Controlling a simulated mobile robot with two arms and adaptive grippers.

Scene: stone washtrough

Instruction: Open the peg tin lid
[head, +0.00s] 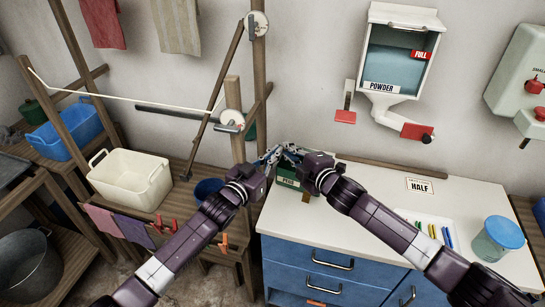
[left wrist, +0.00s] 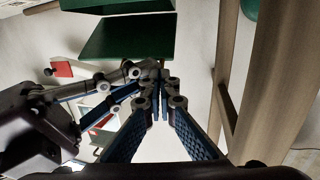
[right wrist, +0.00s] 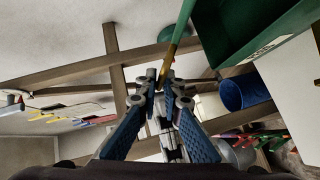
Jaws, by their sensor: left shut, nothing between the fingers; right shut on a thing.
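The green peg tin (head: 287,180) sits at the left end of the white counter, mostly hidden behind my grippers in the head view. In the right wrist view the tin (right wrist: 265,30) shows its open inside, and its green lid (right wrist: 184,28) stands away from it, seen nearly edge-on. My right gripper (right wrist: 165,82) is shut on the brass tab (right wrist: 169,58) at the lid's edge. My left gripper (head: 268,156) is shut and empty, close beside the right one. In the left wrist view a green panel (left wrist: 130,38) lies beyond its closed fingertips (left wrist: 161,88).
A powder dispenser (head: 398,60) hangs above. Wooden posts, a white tub (head: 130,180) and a blue bucket (head: 208,190) stand left.

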